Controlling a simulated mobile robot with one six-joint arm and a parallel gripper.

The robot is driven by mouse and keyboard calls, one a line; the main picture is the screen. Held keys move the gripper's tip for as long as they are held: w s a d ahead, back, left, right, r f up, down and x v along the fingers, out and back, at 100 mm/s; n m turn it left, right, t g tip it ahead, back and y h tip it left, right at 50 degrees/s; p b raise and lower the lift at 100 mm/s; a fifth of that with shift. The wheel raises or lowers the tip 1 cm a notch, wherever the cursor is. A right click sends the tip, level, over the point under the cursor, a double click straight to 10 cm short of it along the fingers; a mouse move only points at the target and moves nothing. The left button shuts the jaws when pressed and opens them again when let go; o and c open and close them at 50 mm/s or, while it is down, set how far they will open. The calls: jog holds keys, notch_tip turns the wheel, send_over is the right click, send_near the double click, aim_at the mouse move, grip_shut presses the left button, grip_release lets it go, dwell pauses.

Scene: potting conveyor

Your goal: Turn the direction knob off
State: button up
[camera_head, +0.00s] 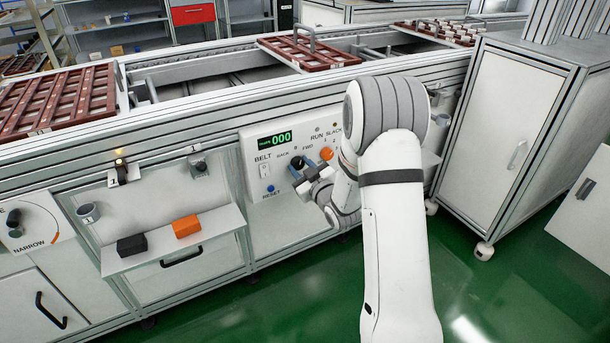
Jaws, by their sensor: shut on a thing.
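The direction knob (297,162) is a dark round knob on the white control panel (252,149), under the markings BACK, 0 and FWD. My gripper (302,174) is at the panel front, shut on the direction knob. Its fingers and my wrist cover the lower part of the knob. The knob's pointer is too small and too covered to tell which marking it faces.
An orange knob (326,153) is close to the right of my gripper. A BELT switch (264,171), a blue RESET button (270,189) and a green display (275,139) reading 000 are to the left. A shelf (214,228) holds black and orange blocks.

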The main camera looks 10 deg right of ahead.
jog(key=shift+w+d+n+b, duration=0.15)
jog(key=shift+d+n+b, duration=0.05)
jog(key=shift+n+b, duration=0.95)
jog(key=shift+r, duration=0.1)
jog(key=o, duration=1)
jog(key=shift+a, duration=0.1)
jog(key=p+v, duration=0.2)
jog(key=v, duration=0.5)
jog(key=shift+s, duration=0.4)
